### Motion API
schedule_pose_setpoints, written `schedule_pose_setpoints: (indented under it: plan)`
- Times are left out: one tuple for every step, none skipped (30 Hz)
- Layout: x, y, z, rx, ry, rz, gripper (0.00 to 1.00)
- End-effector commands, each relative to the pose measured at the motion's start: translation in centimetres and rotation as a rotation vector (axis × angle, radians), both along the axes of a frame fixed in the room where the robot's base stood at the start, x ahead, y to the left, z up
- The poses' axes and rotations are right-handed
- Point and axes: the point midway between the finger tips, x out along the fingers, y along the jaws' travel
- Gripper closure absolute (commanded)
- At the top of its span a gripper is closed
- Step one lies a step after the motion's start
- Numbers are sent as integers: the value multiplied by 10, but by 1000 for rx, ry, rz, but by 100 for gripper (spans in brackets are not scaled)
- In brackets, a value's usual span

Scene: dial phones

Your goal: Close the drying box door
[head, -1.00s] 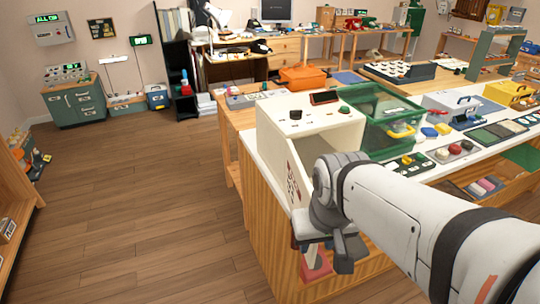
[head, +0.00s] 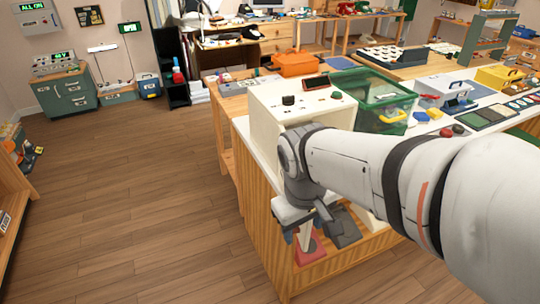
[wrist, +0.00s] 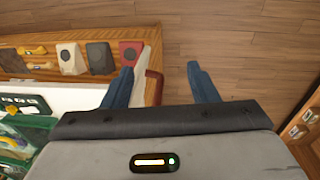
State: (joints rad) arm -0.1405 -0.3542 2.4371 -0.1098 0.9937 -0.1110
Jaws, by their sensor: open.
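The drying box (head: 310,108) is a cream box on the counter, with dark and green knobs and a small display on top. My wrist and arm hide most of its front in the head view. In the wrist view, a narrow cream panel (wrist: 146,62), seemingly the door edge-on, carries a red-brown bar handle (wrist: 155,87). My gripper (wrist: 159,70) is open, its two blue-grey fingers on either side of the handle in the picture. Whether they touch it cannot be told. In the head view my gripper (head: 307,226) is low in front of the counter.
A green clear-sided bin (head: 375,97) stands right of the box. A shelf below the counter top holds a red block (wrist: 130,50) and several grey and beige pieces. The wooden floor (head: 140,190) to the left is clear.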

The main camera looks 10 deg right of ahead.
Motion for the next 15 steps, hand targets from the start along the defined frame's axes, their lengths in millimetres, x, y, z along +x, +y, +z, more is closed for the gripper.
schedule_pose_setpoints:
  plan:
    - [5,10,0,-46,58,110,51]
    - [6,14,-1,-74,88,172,53]
    - [9,19,-1,-112,128,252,57]
    - [11,23,-2,-139,158,310,59]
    - [13,27,-3,-168,186,369,62]
    - [16,33,-3,-208,224,448,65]
    - [19,38,-3,-240,255,508,67]
    - [21,43,-4,-272,285,571,70]
    - [25,51,-4,-320,327,656,73]
    - [27,57,-5,-356,359,721,75]
    - [30,63,-5,-394,391,783,78]
    - [33,72,-5,-441,429,859,81]
    - [36,78,-5,-476,455,913,84]
    - [38,84,-5,-509,480,961,86]
    - [40,91,-6,-548,511,1019,89]
